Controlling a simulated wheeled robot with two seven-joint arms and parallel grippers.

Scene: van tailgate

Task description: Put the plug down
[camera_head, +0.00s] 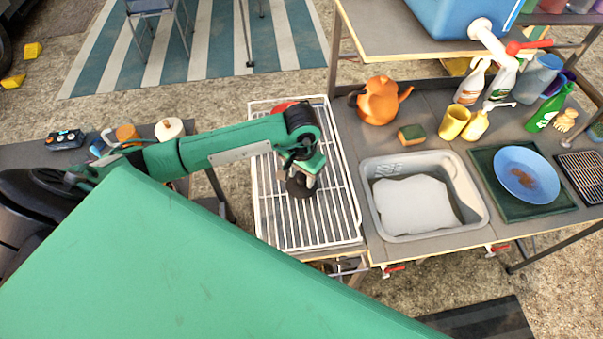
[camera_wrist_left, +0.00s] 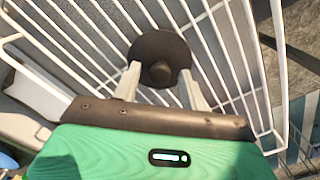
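The plug is a dark round disc with a raised knob, lying on the white wire rack (camera_head: 290,232). In the head view the plug (camera_head: 299,189) shows just under my left gripper (camera_head: 307,176). In the left wrist view the plug (camera_wrist_left: 160,48) lies across the rack wires (camera_wrist_left: 232,40). My left gripper (camera_wrist_left: 161,72) points down at it, its two pale fingers apart on either side of the knob, with a visible gap to the knob. Whether the fingertips touch the disc, I cannot tell. My right gripper is not in view.
A grey basin (camera_head: 470,205) of whitish water is right of the rack. An orange kettle (camera_head: 379,101), a sponge (camera_head: 411,135) and a blue plate (camera_head: 526,173) on a green tray stand around it. A red object (camera_head: 285,106) is at the rack's far end. The rack's front is clear.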

